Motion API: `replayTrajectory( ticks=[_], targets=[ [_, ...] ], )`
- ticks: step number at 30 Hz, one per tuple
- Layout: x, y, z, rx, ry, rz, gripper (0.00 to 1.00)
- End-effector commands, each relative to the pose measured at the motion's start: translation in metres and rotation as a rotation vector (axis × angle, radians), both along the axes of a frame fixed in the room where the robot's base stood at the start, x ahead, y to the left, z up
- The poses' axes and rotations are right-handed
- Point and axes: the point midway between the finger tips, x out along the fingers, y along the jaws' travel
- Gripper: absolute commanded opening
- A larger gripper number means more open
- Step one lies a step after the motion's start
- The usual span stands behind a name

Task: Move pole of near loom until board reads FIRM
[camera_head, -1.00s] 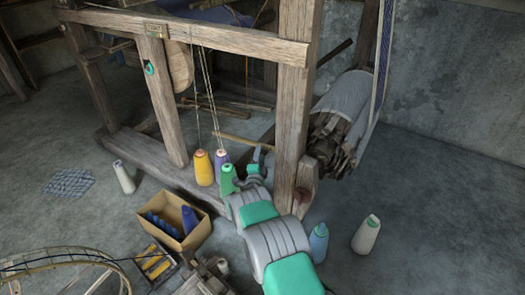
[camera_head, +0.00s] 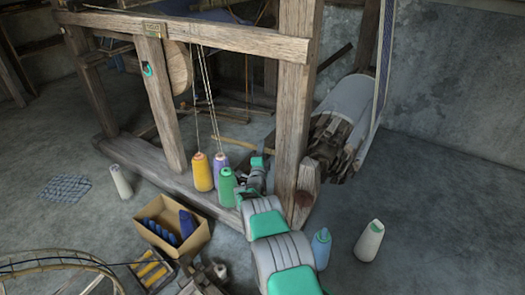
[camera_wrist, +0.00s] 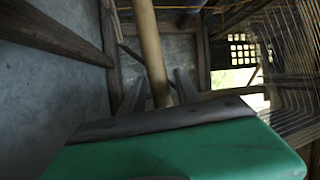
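The near loom (camera_head: 293,120) is a weathered wooden frame filling the middle of the head view. A light wooden pole (camera_head: 230,142) sticks out beside its front post, close to my gripper (camera_head: 257,168). My gripper is small there and partly behind my arm and the post. In the wrist view the round tan pole (camera_wrist: 149,45) runs down between the two grey fingers of my gripper (camera_wrist: 158,88). Gaps show between the pole and the fingers, so they look open around it.
Yellow (camera_head: 202,172), purple (camera_head: 220,165) and green (camera_head: 227,187) thread cones stand close beside my arm. A cardboard box (camera_head: 190,240) of spools, a blue cone (camera_head: 321,248) and a white cone (camera_head: 369,240) stand on the floor. Floor at the right is clear.

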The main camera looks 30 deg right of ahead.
Motion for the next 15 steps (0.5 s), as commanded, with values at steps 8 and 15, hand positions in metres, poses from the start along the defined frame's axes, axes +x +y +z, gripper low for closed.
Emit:
replayTrajectory(
  ticks=[8,15],
  targets=[
    [-0.0001,0.0002,-0.0001,0.000,0.000,0.000,0.14],
    [-0.0002,0.0001,-0.0001,0.000,0.000,0.000,0.00]
  ],
)
